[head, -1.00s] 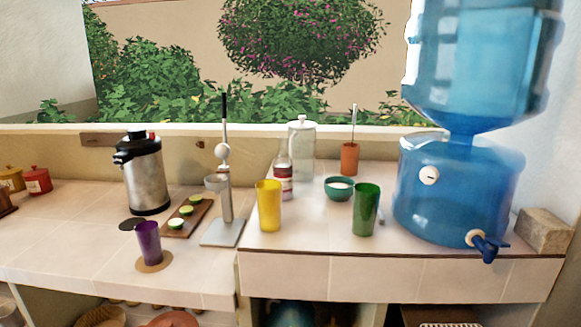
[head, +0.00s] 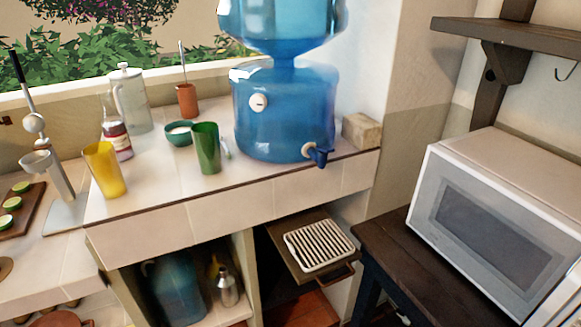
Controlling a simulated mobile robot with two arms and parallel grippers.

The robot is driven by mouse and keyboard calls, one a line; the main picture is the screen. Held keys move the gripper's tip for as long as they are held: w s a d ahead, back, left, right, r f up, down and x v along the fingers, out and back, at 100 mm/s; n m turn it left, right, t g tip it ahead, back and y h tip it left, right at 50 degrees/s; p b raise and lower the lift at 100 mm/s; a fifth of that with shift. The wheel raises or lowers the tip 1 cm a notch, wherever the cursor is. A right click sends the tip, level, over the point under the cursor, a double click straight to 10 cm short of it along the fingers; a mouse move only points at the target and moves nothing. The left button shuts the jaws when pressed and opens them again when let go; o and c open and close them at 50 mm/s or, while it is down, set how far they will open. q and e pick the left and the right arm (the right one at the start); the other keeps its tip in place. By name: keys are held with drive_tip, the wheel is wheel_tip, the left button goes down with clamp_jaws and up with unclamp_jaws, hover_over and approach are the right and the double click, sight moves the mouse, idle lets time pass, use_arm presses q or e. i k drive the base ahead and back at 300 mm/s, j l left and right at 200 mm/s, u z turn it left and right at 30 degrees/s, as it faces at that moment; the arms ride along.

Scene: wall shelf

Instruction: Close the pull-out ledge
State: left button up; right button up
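The pull-out ledge (head: 283,254) is a dark brown board under the right part of the tiled counter. It sticks out past the counter front, with a bar-like handle (head: 335,278) along its front edge. A white ribbed rack or tray (head: 320,245) lies on it. The ledge's rear part is hidden in the shade under the counter. Neither of my grippers is in view.
A dark wooden table (head: 400,255) with a white microwave (head: 500,225) stands right of the ledge, close to it. A large blue water dispenser (head: 285,110) stands on the counter (head: 235,208) above. A blue jug (head: 178,290) sits in the open compartment to the left.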

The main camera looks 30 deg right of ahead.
sight(297, 221)
drive_tip(key=z, duration=1.25)
